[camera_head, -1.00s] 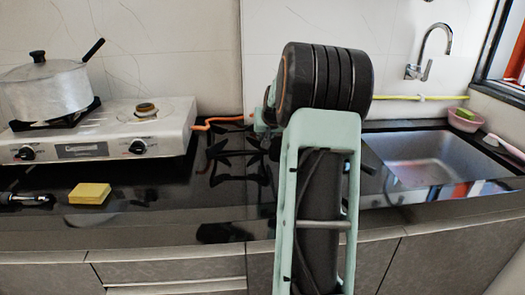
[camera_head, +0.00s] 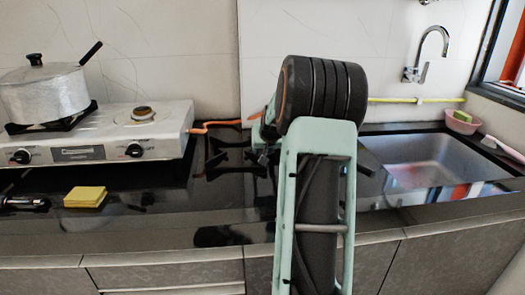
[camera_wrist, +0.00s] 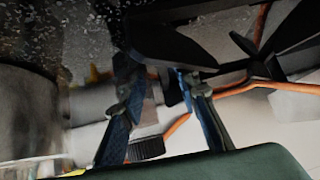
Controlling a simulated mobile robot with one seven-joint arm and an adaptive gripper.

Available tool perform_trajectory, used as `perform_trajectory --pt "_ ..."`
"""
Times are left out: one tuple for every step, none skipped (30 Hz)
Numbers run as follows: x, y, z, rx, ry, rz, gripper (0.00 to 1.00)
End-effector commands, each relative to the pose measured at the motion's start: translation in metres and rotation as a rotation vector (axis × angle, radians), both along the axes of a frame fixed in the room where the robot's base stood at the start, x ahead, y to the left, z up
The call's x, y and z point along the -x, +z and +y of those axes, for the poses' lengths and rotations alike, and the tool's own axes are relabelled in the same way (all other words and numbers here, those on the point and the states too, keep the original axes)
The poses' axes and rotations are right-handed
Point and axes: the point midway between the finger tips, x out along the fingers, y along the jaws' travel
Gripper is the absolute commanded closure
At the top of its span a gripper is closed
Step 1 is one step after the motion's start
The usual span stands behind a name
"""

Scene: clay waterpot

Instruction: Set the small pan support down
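The small pan support (camera_head: 228,160) is a black frame with several prongs at the glossy black counter, between stove and sink. Its dark reflection blurs its outline there. In the wrist view its black bars (camera_wrist: 185,40) fill the top, just beyond my fingertips. My gripper (camera_wrist: 160,72) has its two blue-padded fingers apart, with a small dark piece between them nearer the right finger. I cannot tell whether either finger touches it. In the head view my arm hides most of my gripper.
A white two-burner stove (camera_head: 97,154) stands left, with a lidded pot (camera_head: 45,95) on one burner and the other burner (camera_head: 142,113) bare. An orange hose (camera_head: 215,124) runs behind the support. A yellow sponge (camera_head: 85,197) lies in front. The sink (camera_head: 420,160) is at right.

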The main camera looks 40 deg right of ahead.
Motion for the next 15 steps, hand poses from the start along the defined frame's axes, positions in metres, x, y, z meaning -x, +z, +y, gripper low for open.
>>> perform_trajectory --pt "0.001 0.002 0.000 0.001 0.000 -0.001 0.71" --pt "0.003 0.004 0.001 0.000 -0.001 -0.001 0.71" --pt "0.005 0.007 0.002 0.000 -0.001 -0.001 0.71" --pt "0.007 0.010 0.003 0.001 -0.002 -0.002 0.71" --pt "0.009 0.013 0.004 0.001 -0.002 -0.002 0.71" --pt "0.013 0.018 0.006 0.002 -0.001 -0.001 0.71" --pt "0.016 0.022 0.008 0.002 -0.001 -0.002 0.71" --pt "0.020 0.026 0.010 0.003 -0.001 -0.001 0.71" --pt "0.025 0.032 0.012 0.003 -0.002 -0.003 0.71" --pt "0.029 0.037 0.014 0.003 -0.002 -0.003 0.71" --pt "0.033 0.040 0.016 0.002 -0.002 -0.002 0.71" --pt "0.038 0.046 0.019 0.002 -0.002 -0.002 0.71" --pt "0.042 0.050 0.021 0.002 -0.002 -0.001 0.71" --pt "0.045 0.054 0.023 0.003 -0.002 -0.002 0.71" --pt "0.050 0.059 0.025 0.002 -0.002 -0.002 0.71"
